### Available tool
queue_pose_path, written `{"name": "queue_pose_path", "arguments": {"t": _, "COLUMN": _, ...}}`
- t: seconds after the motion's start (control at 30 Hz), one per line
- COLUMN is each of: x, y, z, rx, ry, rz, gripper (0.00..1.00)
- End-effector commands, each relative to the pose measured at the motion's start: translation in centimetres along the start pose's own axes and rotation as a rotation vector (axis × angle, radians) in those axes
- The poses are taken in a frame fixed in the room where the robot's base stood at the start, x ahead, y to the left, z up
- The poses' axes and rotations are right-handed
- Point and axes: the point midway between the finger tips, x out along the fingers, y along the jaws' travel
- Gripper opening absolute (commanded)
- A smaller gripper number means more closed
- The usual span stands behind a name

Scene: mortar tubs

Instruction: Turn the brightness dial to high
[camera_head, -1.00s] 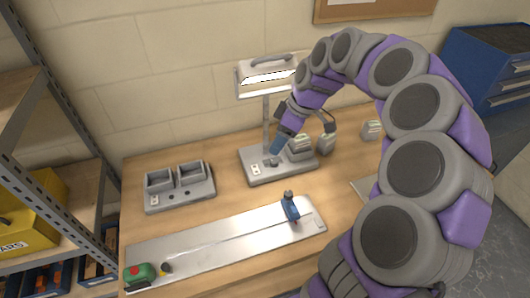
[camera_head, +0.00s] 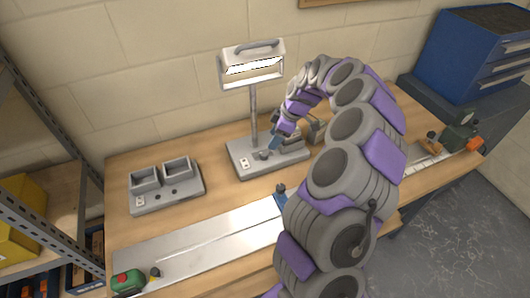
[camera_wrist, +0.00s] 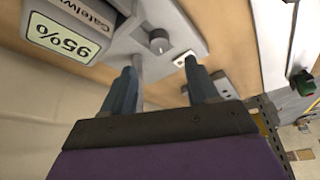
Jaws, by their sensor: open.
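A lit lamp (camera_head: 252,66) on a post stands on a grey base (camera_head: 238,164) at the back of the workbench. A small dark grey round dial (camera_wrist: 158,42) sits on the base in the wrist view, with a pale pointer-like mark. My gripper (camera_wrist: 160,66) is open, its two blue-grey fingers apart on either side of the dial's line, with the dial beyond the tips. In the head view my gripper (camera_head: 273,142) is just above the base and partly hides it. A display (camera_wrist: 62,38) reads "95%", upside down in the wrist view.
A grey double-tray unit (camera_head: 166,190) stands left of the lamp. A long metal plate (camera_head: 200,245) lies in front, with a green and red thing (camera_head: 128,281) at its left end. A metal shelf (camera_head: 50,185) is at left, a blue drawer cabinet (camera_head: 470,55) at back right.

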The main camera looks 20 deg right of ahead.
Motion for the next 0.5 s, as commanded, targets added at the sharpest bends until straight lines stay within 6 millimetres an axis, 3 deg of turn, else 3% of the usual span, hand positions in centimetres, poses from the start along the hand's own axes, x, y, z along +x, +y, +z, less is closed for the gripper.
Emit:
{"name": "queue_pose_path", "arguments": {"t": 0.3, "x": 6.2, "y": 0.0, "z": 0.1, "rx": 0.001, "ry": -0.001, "rz": 0.0, "gripper": 0.59}}
{"name": "queue_pose_path", "arguments": {"t": 0.5, "x": 8.2, "y": 0.0, "z": 0.0, "rx": 0.001, "ry": 0.0, "rz": 0.001, "gripper": 0.59}}
